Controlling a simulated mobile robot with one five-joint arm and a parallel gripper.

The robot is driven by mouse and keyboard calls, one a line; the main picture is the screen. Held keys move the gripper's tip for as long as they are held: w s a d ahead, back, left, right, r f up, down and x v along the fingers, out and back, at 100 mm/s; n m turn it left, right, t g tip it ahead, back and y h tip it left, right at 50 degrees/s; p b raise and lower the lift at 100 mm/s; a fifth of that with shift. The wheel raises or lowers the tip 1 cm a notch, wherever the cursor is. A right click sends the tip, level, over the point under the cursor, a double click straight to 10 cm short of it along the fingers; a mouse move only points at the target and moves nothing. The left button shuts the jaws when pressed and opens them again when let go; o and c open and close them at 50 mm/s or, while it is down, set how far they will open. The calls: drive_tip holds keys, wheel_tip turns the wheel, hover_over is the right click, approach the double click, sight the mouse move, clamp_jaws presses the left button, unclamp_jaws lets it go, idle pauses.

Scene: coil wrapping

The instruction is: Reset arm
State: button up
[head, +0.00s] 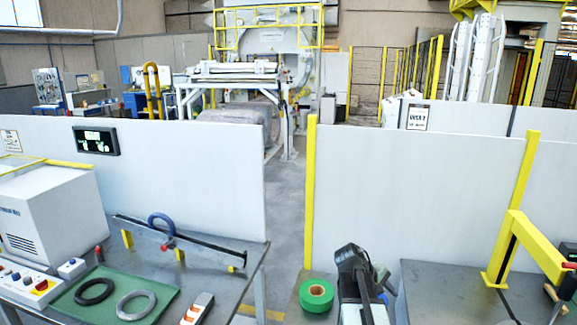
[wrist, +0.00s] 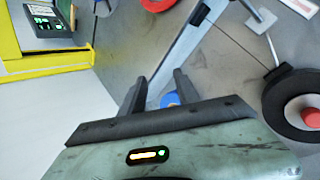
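My arm (head: 355,285) rises at the bottom centre of the head view, its dark upper part bent over beside the green tape roll. The fingertips cannot be made out there. In the wrist view my gripper (wrist: 160,85) shows two dark fingers set apart with a gap between them. A blue round thing (wrist: 170,100) shows beyond the gap, partly hidden by the right finger and the gripper body. I see nothing clearly held.
A green tape roll (head: 316,295) lies left of my arm. The left table (head: 215,265) bears a green mat (head: 72,312) with a black ring (head: 94,291) and a grey ring (head: 136,305). A yellow post (head: 310,190) and white partitions stand close behind. A yellow frame (head: 512,240) stands right.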

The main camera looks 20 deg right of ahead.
drive_tip(key=a+f+m+y, duration=0.1)
drive_tip(key=a+y, duration=0.3)
drive_tip(key=a, duration=1.4)
drive_tip(key=a+f+m+t+y, duration=0.1)
drive_tip(key=a+f+y, duration=0.2)
drive_tip(key=a, duration=1.6)
drive_tip(key=shift+s+f+m+y, duration=0.3)
drive_tip(key=shift+f+m+y, duration=0.1)
drive_tip(key=shift+f, duration=0.35)
